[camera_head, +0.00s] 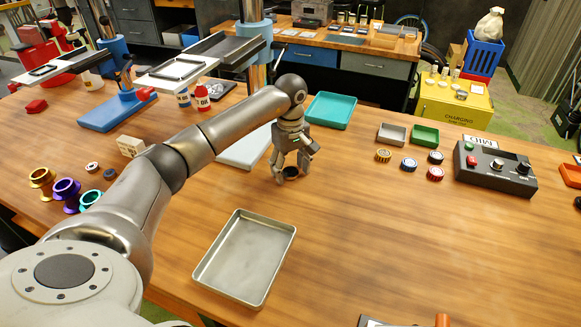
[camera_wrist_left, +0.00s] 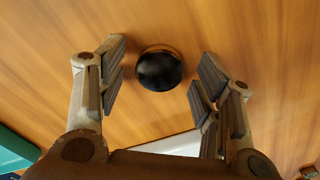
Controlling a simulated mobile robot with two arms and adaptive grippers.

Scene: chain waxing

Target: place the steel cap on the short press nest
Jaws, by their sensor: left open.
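My left gripper (camera_head: 292,170) is open, pointing down over a small dark round piece (camera_head: 291,173) on the wooden table. In the left wrist view this dark round piece (camera_wrist_left: 160,70) has a glossy black top and a thin lighter rim. It lies between the spread fingers, apart from both. I cannot tell whether it is the steel cap or part of a nest. Several small round caps (camera_head: 408,164) with gold, blue, black and red sides stand to the right. I cannot make out the short press nest for certain. My right gripper is not in view.
An empty metal tray (camera_head: 205,274) lies in front. A teal tray (camera_head: 348,123), a grey tray (camera_head: 391,142) and a green tray (camera_head: 425,146) stand behind. A black control box (camera_head: 480,178) is at right. A white plate (camera_head: 235,161) lies left of my gripper. The front right table is mostly clear.

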